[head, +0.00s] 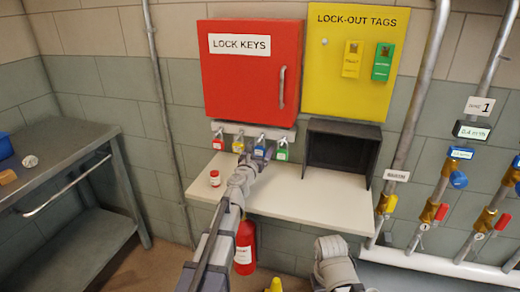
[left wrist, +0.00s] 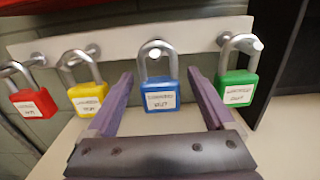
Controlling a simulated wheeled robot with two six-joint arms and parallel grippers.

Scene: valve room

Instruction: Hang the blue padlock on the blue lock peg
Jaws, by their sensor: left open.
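The blue padlock (left wrist: 160,94) hangs by its shackle from a peg (left wrist: 158,47) on the pale rail, between the yellow and green padlocks. In the head view the blue padlock (head: 259,151) is partly hidden behind my left gripper (head: 262,156). My left gripper (left wrist: 161,98) is open, with one purple finger on each side of the blue padlock. I cannot tell whether the fingers touch it. My right arm shows at the bottom of the head view, but its gripper's fingers cannot be made out.
A red padlock (left wrist: 33,101), yellow padlock (left wrist: 89,97) and green padlock (left wrist: 237,89) hang on the same rail (left wrist: 118,36). Below is a white shelf (head: 310,202) with a small red-capped jar (head: 215,178). A black open box (head: 342,148) stands at right.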

